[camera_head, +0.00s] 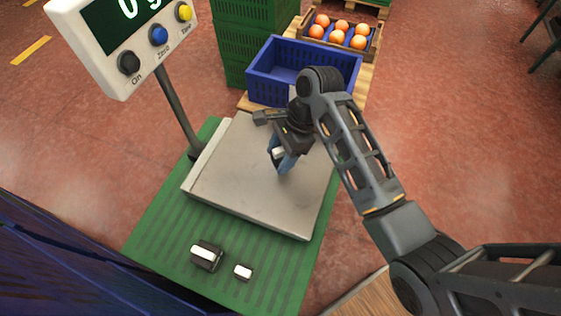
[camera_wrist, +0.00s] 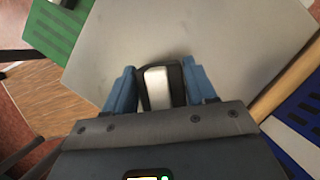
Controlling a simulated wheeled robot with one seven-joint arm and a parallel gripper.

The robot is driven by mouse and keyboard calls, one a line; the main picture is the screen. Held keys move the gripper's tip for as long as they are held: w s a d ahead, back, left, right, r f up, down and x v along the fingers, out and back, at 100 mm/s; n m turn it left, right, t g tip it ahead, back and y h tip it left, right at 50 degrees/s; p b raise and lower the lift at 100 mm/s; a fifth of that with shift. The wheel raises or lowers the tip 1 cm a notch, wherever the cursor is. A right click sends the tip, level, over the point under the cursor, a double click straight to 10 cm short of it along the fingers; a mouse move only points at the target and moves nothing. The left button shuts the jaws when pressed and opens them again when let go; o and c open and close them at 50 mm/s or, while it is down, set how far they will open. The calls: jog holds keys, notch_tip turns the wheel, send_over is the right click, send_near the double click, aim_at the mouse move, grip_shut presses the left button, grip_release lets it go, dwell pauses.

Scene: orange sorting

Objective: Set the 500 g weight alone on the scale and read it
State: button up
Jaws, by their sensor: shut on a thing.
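My gripper (camera_head: 282,160) is over the right part of the scale's grey plate (camera_head: 235,180). Its blue fingers are closed on a dark weight with a pale top (camera_wrist: 157,88), seen between them in the wrist view (camera_wrist: 160,84). No mark on the weight is readable, and the fingers hide part of it. I cannot tell from the picture how far its base is from the plate. The plate is otherwise bare. The scale's display (camera_head: 122,22) reads 0 g, partly cut by the top edge, with On, Zero and Tare buttons below.
A larger weight (camera_head: 206,254) and a small weight (camera_head: 243,271) stand on the green ribbed mat (camera_head: 165,222) in front of the scale. A blue crate (camera_head: 262,88) is behind, with green crates (camera_head: 228,42) and an orange box (camera_head: 370,43). The display post (camera_head: 178,115) rises left.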

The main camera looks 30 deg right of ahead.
jog(key=shift+f, duration=1.8)
jog(key=shift+f, duration=0.15)
jog(key=o, duration=1.5)
jog(key=shift+c, duration=0.2)
jog(key=p+v, duration=0.1)
jog(key=v, duration=1.1)
jog(key=shift+s, duration=0.1)
